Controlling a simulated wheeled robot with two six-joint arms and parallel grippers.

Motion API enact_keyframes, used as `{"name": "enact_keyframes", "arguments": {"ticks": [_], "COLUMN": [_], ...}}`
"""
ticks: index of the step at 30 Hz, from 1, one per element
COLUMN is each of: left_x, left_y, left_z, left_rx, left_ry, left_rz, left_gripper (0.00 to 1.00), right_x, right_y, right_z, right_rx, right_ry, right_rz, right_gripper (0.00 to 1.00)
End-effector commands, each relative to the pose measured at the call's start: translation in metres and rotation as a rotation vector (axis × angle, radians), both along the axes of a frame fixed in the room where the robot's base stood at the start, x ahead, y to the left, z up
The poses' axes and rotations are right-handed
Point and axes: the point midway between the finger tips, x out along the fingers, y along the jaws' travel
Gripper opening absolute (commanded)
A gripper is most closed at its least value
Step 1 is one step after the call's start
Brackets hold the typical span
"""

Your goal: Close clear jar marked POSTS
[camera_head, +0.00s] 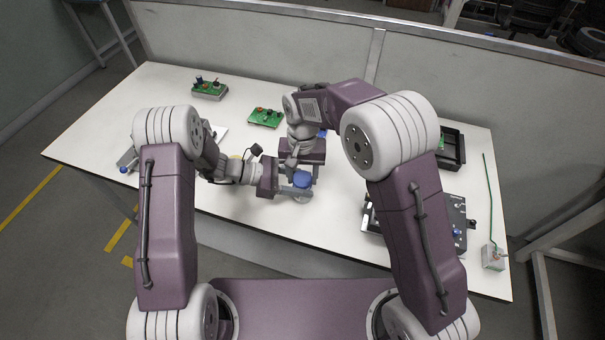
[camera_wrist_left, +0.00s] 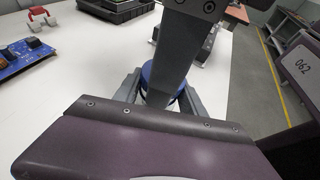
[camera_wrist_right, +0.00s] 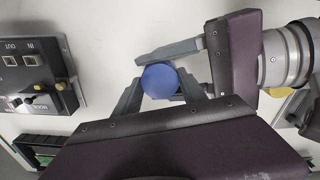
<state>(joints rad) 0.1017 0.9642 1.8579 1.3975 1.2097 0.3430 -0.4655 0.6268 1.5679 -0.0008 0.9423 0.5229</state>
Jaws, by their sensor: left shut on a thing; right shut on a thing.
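A clear jar (camera_head: 301,199) with a round blue lid (camera_head: 302,180) is between my two grippers near the table's front edge. No marking is readable on it. The lid is on top of the jar; whether it is seated fully I cannot tell. My left gripper (camera_head: 294,192) comes from the left and is shut around the jar's body. My right gripper (camera_head: 303,176) comes from above and behind, shut on the lid. In the right wrist view the lid (camera_wrist_right: 158,80) is between the fingers (camera_wrist_right: 158,86). In the left wrist view the lid (camera_wrist_left: 150,72) is partly hidden by my right gripper.
Green circuit boards (camera_head: 265,117) and a board with knobs (camera_head: 209,90) lie at the back. A dark control box (camera_head: 452,212) and a black tray (camera_head: 452,162) are at the right. A small switch box (camera_head: 493,257) with a green wire is at the right edge.

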Motion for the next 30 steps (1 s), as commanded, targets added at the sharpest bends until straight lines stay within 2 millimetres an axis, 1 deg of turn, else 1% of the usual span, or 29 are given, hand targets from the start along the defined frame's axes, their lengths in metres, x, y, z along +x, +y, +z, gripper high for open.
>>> {"name": "enact_keyframes", "arguments": {"ticks": [1,7,19,25,30], "left_x": [-0.0015,-0.0015,-0.0013,-0.0008,-0.0002], "left_y": [-0.0015,-0.0016,-0.0016,-0.0014,-0.0012], "left_z": [0.002,0.0021,0.0023,0.0026,0.0026], "left_rx": [-0.009,-0.009,-0.009,-0.009,-0.008], "left_ry": [-0.002,-0.002,-0.004,-0.005,-0.007], "left_rz": [-0.008,-0.008,-0.008,-0.007,-0.006], "left_gripper": [0.0,0.0,0.0,0.0,0.0], "right_x": [-0.0032,-0.0034,-0.0033,-0.0006,-0.0012], "right_y": [-0.0013,-0.0013,-0.0014,-0.0009,-0.001], "right_z": [-0.0076,-0.0108,-0.0108,-0.0075,-0.0056], "right_rx": [-0.006,-0.006,-0.006,-0.022,-0.024], "right_ry": [0.012,0.012,0.013,0.107,0.123], "right_rz": [0.0,0.001,0.0,0.007,0.01], "right_gripper": [0.0,0.0,0.0,0.0,0.0]}}
